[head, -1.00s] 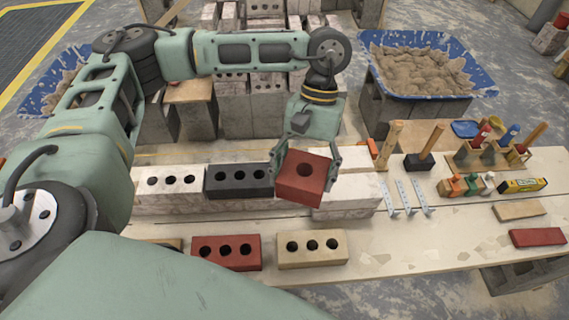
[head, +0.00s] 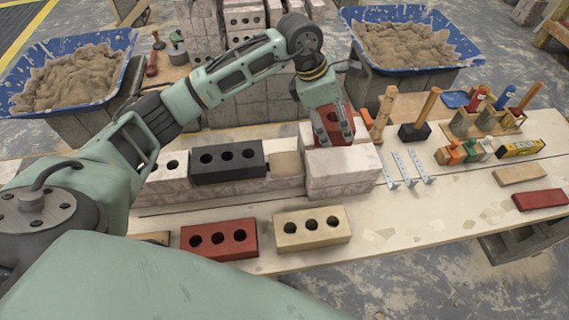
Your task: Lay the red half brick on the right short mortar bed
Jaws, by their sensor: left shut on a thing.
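My left gripper (head: 333,128) is shut on the red half brick (head: 331,123), which has one dark hole in its face. It holds the brick at the right end of the low wall, over or just behind the top of the white end block (head: 343,168). I cannot tell whether the brick touches the block. My right gripper is not in view.
A red brick (head: 219,240) and a cream brick (head: 311,229) lie in front of the wall. Metal brackets (head: 405,168), a dark mallet (head: 415,132) and small clamps (head: 465,151) are at right. Blue mortar tubs (head: 72,75) stand behind. The front right tabletop (head: 440,220) is clear.

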